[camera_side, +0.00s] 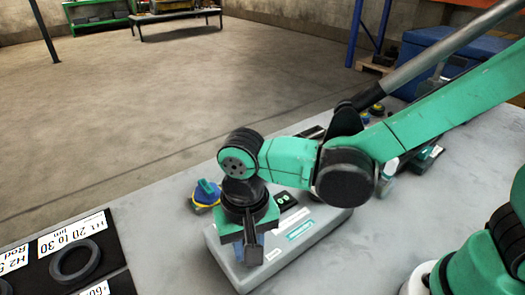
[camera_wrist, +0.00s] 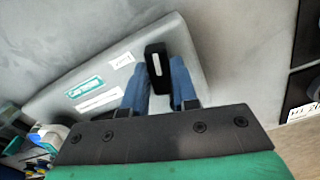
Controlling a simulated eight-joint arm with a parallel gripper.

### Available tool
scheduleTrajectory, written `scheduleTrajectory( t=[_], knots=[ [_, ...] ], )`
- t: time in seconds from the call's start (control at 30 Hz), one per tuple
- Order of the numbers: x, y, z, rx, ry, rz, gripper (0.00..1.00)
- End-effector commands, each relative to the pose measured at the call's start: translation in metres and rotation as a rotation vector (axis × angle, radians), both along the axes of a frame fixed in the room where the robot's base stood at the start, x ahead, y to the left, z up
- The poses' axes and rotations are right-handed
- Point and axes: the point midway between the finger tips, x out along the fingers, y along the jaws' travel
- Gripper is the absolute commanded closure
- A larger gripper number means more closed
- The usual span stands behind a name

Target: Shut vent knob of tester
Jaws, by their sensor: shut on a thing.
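The tester (camera_side: 320,228) is a grey box with white and green labels, lying on the grey bench. It also shows in the wrist view (camera_wrist: 60,100). The vent knob (camera_wrist: 156,62) is a black bar with a white stripe near one end of the tester's top. My gripper (camera_wrist: 158,72) has its two blue fingers on either side of the knob and is shut on it. In the side view my gripper (camera_side: 254,250) points down over the tester's near left end, and my wrist hides the knob there.
A blue and yellow item (camera_side: 205,194) stands behind the tester. A black tray (camera_side: 95,240) with a dark ring (camera_side: 76,262) and white labels lies at the lower left. More small items sit behind my arm at the right. The bench between tray and tester is clear.

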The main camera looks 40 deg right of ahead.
Motion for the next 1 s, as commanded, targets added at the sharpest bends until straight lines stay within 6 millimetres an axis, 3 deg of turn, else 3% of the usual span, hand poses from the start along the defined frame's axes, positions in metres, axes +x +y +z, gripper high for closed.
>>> scheduleTrajectory(
  t=[0.27, 0.43, 0.77, 0.8, 0.97, 1.0],
  knots=[
    [-0.0003, 0.0000, 0.0003, 0.000, 0.002, 0.028, 1.00],
    [-0.0003, 0.0000, 0.0003, 0.000, 0.002, 0.260, 1.00],
    [-0.0004, 0.0000, 0.0003, 0.000, 0.002, 0.229, 1.00],
    [-0.0004, 0.0000, 0.0003, 0.000, 0.002, 0.229, 0.71],
    [-0.0002, 0.0000, 0.0002, -0.001, 0.001, 0.228, 0.71],
    [-0.0002, 0.0000, 0.0002, 0.000, 0.001, 0.228, 0.66]
  ],
)
